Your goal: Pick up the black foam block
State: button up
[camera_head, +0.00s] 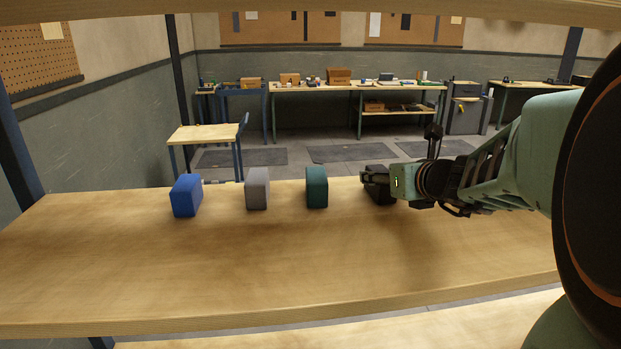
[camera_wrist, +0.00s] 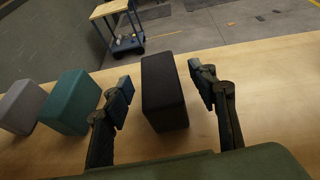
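The black foam block (camera_wrist: 164,92) stands upright on the wooden table, between the two open fingers of my gripper (camera_wrist: 160,90) in the wrist view.
A teal block (camera_head: 316,187), a grey block (camera_head: 257,188) and a blue block (camera_head: 186,195) stand in a row to the left. The teal one is nearest my left finger. The wooden table (camera_head: 250,265) is clear in front of the row.

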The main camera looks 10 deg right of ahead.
jog(key=c, duration=1)
jog(key=shift+r, duration=0.1)
